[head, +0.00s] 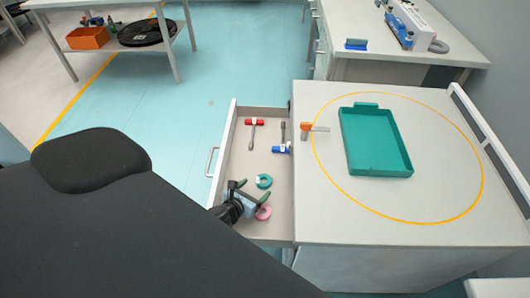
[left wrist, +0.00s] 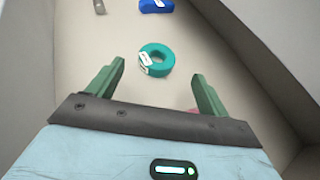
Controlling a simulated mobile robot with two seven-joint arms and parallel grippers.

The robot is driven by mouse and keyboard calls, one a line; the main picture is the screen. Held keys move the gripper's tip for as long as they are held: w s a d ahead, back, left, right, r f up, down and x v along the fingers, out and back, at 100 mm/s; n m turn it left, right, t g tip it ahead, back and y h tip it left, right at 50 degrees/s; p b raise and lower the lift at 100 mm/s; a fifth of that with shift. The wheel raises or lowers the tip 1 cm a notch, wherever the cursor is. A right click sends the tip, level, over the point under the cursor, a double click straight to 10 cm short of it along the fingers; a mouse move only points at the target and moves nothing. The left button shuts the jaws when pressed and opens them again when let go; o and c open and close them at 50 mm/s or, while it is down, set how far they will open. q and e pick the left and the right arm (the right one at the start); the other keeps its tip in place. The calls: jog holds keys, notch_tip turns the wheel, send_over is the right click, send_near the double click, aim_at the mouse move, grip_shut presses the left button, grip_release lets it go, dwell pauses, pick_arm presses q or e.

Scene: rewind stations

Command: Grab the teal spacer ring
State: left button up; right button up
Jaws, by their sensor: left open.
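The teal spacer ring (head: 264,181) lies flat in the open drawer (head: 243,165), with a white tag on its side. In the left wrist view the ring (left wrist: 156,60) is ahead of and between the fingertips, not touched by them. My left gripper (head: 240,190) is open and empty over the near end of the drawer; its green fingers (left wrist: 155,85) are spread apart in the left wrist view. A pink ring (head: 263,212) lies beside the gripper, partly hidden by it. My right gripper is not in view.
A red-handled tool (head: 254,122) and a blue-handled tool (head: 282,149) lie farther back in the drawer. Drawer walls stand close around the gripper.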

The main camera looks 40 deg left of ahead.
aim_at(260, 185)
pick_arm(q)
jog(key=shift+w+f, duration=0.3)
jog(key=shift+w, duration=0.2)
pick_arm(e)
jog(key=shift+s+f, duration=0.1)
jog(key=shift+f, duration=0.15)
pick_arm(q)
jog(key=b+x, duration=0.1)
jog(key=x, duration=0.2)
jog(key=shift+w+a+f+b, duration=0.2)
jog(key=shift+w+f+b, duration=0.05)
jog(key=shift+f+b, duration=0.15)
jog(key=shift+w, duration=0.65)
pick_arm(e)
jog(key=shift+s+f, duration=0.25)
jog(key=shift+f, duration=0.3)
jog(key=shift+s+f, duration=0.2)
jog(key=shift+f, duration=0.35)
